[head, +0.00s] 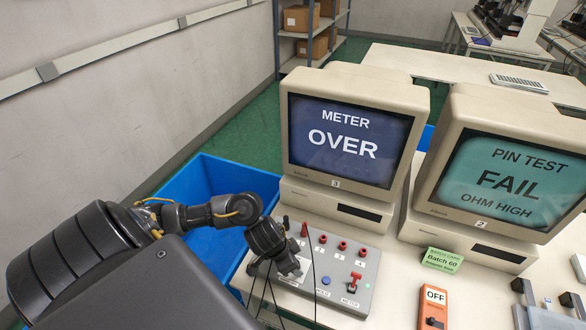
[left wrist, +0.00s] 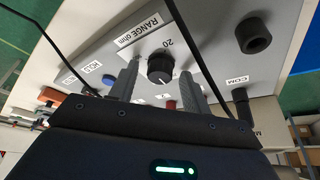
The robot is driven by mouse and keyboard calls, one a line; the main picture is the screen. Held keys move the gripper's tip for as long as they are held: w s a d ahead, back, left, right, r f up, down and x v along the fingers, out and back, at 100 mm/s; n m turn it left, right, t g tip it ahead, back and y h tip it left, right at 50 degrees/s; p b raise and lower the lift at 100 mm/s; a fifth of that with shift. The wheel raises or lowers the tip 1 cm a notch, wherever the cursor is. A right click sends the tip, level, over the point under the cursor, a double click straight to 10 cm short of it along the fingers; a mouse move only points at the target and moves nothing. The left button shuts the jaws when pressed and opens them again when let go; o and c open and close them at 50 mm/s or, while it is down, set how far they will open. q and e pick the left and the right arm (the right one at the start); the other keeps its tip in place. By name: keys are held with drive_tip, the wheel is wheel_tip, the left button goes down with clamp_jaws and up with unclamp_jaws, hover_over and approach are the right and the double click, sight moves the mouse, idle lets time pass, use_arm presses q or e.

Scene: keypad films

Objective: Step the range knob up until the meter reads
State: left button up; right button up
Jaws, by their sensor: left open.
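The meter screen (head: 345,140) reads METER OVER in the head view. In front of it lies the grey meter panel (head: 340,285), with a blue button, a red toggle and several red sockets. The black range knob (left wrist: 160,66) shows in the left wrist view, with the label RANGE ohm (left wrist: 139,30) and the mark 20 near it. My left gripper (head: 288,270) is open at the panel's left part and hides the knob in the head view. Its fingers (left wrist: 161,78) appear on either side of the knob; I cannot tell whether they touch it. My right gripper is not in view.
A second screen (head: 510,180) reads PIN TEST FAIL OHM HIGH. A green card (head: 441,260) and an orange switch box marked OFF (head: 432,308) lie right of the panel. A blue bin (head: 215,180) stands behind my left arm. Thin dark leads hang around the gripper.

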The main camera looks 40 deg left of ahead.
use_arm(q)
drive_tip(key=c, duration=1)
